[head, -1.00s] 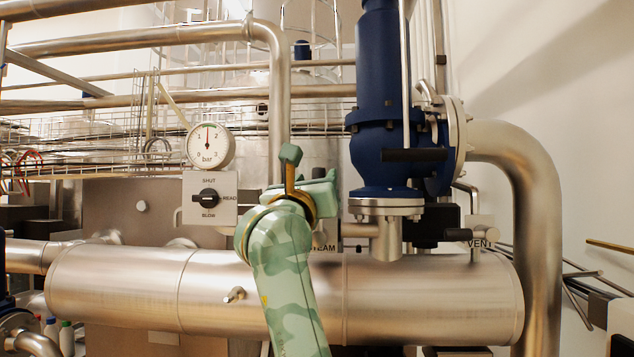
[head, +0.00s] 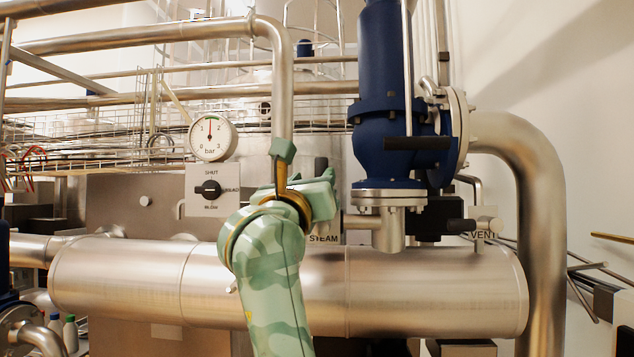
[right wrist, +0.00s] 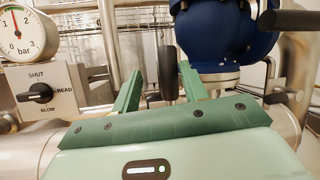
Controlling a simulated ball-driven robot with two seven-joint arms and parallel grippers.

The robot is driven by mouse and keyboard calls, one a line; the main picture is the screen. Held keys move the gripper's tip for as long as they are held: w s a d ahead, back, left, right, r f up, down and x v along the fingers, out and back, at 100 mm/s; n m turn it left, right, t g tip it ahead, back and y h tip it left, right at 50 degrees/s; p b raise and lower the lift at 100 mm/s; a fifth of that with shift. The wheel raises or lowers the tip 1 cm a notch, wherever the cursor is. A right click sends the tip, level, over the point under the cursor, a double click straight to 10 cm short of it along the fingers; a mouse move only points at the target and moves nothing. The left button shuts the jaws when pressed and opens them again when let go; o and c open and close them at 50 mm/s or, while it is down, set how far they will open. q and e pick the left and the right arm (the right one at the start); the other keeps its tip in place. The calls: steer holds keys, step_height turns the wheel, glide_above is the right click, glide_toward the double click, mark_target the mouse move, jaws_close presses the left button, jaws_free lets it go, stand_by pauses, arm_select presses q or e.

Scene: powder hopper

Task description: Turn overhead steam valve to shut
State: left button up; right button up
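A STEAM label (head: 323,239) sits on the big horizontal steel pipe, right below my right gripper in the head view. My right gripper (head: 303,162) is raised in front of the steel vessel, its fingers pointing up and away. In the right wrist view its two green fingers stand apart, and a dark upright rounded handle (right wrist: 167,74) shows between them, nearer the right finger. I cannot tell whether the fingers touch it. In the head view my gripper hides most of the valve there, with only dark parts (head: 321,166) showing behind. My left gripper is not in view.
A pressure gauge (head: 212,137) and a SHUT/READ/BLOW selector knob (head: 209,189) are on the left. A blue valve body (head: 385,130) with a black lever (head: 418,143) stands close on the right. The big steel pipe (head: 420,290) runs below.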

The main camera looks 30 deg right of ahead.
steer(key=b+v, duration=0.3)
steer(key=v, duration=0.9)
steer(key=shift+w, duration=0.1)
